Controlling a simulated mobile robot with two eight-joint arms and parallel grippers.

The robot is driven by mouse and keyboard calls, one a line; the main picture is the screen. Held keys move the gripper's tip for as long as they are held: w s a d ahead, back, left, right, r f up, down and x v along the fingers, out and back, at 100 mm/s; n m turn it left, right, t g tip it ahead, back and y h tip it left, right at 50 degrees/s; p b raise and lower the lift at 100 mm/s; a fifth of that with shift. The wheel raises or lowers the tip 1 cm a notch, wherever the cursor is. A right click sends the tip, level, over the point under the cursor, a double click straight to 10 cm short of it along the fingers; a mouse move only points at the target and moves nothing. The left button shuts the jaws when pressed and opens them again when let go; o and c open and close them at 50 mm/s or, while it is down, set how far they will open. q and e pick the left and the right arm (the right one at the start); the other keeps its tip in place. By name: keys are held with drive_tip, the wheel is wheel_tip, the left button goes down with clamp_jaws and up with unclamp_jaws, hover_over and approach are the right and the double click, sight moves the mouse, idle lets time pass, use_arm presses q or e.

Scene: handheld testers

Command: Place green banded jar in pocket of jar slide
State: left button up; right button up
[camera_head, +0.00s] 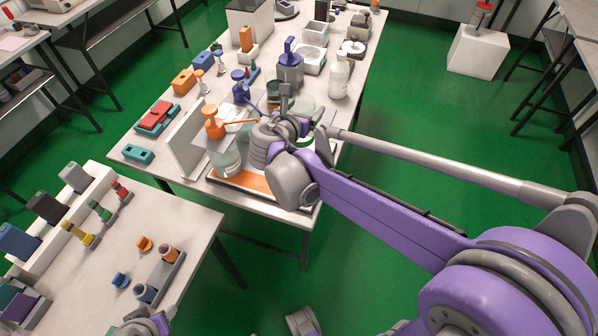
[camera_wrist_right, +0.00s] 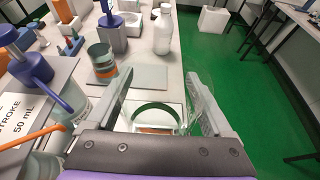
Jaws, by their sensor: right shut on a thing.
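My right gripper (camera_wrist_right: 160,100) is shut on a clear glass jar with a green ring, the green banded jar (camera_wrist_right: 158,118). In the head view the gripper (camera_head: 297,122) and wrist hide most of the jar; a bit of green shows beside the fingers. It is over the front end of the far table, above a low base with an orange strip (camera_head: 255,183), which seems to be the jar slide. I cannot tell its pocket or whether the jar touches it. Part of my left arm's end (camera_head: 146,324) shows at the bottom edge, its fingers unclear.
A pump bottle with an orange top (camera_head: 215,125) stands close left of the gripper. A blue pump (camera_wrist_right: 35,70) is also near. A white bottle (camera_wrist_right: 163,30) stands behind.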

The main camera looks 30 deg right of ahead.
drive_tip(key=shift+s+a, duration=0.15)
drive_tip(key=shift+a, duration=0.05)
drive_tip(key=shift+s+f, duration=0.1)
drive_tip(key=shift+f, duration=0.3)
wheel_tip(320, 180, down, 5)
drive_tip(key=shift+f+b, duration=0.2)
drive_tip(key=shift+b, duration=0.45)
drive_tip(key=shift+f+b, duration=0.4)
drive_tip(key=shift+f, duration=1.5)
drive_tip(key=shift+f, duration=0.1)
drive_tip(key=o, duration=1.4)
